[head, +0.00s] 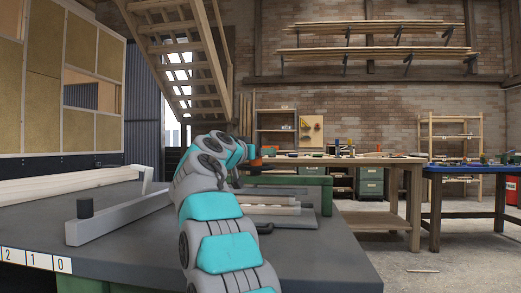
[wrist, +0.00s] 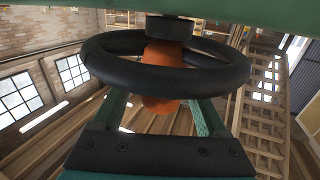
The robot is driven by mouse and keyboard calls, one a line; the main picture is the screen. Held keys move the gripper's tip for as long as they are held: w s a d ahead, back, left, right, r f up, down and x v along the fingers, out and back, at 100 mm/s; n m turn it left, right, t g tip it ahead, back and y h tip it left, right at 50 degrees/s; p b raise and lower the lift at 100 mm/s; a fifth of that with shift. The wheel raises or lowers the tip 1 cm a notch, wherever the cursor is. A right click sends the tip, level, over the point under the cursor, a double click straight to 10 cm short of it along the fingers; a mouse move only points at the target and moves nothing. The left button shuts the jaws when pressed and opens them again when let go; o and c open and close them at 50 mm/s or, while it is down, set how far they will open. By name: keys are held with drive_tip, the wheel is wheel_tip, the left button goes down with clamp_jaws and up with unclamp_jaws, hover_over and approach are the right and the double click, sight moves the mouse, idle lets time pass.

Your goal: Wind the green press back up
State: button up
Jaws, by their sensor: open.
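The green press (head: 300,180) stands on the dark bench top behind my arm in the head view, with pale wooden pieces (head: 270,207) around its foot. In the wrist view its black handwheel (wrist: 225,76) fills the upper middle, with its dark hub (wrist: 168,28) against a green beam (wrist: 250,10). An orange part (wrist: 158,104) shows through and below the wheel's near rim. My gripper (wrist: 160,97) is open, its two green fingers apart and reaching toward the wheel. Whether they touch the rim, I cannot tell. In the head view my arm hides most of the gripper and wheel.
A pale beam with a dark knob (head: 120,215) lies on the bench left of my arm. A wooden workbench (head: 385,162) and a blue-topped table (head: 465,170) stand behind. Wooden stairs (head: 185,50) rise at the back left. The floor at right (head: 390,250) is mostly clear.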

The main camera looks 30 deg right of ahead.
drive_tip(key=shift+w+d, duration=0.25)
drive_tip(key=shift+c, duration=0.3)
clamp_jaws()
